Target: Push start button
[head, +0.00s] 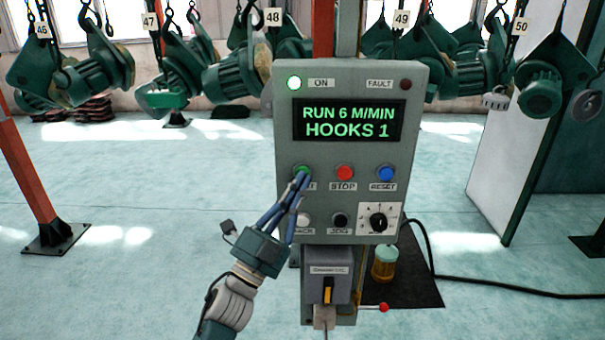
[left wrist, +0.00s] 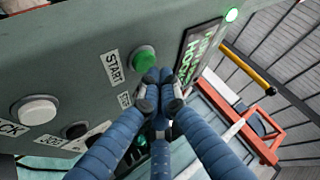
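The green start button (head: 302,172) is at the left of the upper button row on a grey control panel (head: 345,75). My left gripper (head: 301,183) has its blue fingers brought together, empty, with the tips at the button's lower edge and partly over its label. In the left wrist view the start button (left wrist: 145,58) shows just beyond the closed fingertips (left wrist: 160,92). I cannot tell whether they touch it. The display (head: 348,121) reads "RUN 6 M/MIN HOOKS 1". The ON lamp (head: 294,83) is lit; the fault lamp (head: 405,83) is dark. My right gripper is out of view.
The red stop button (head: 345,173) and blue reset button (head: 387,174) sit right of start. Below are a white button (head: 303,219), a black button (head: 340,220) and a dial (head: 378,222). Green hoists (head: 85,75) hang behind. A black cable (head: 500,286) crosses the floor at right.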

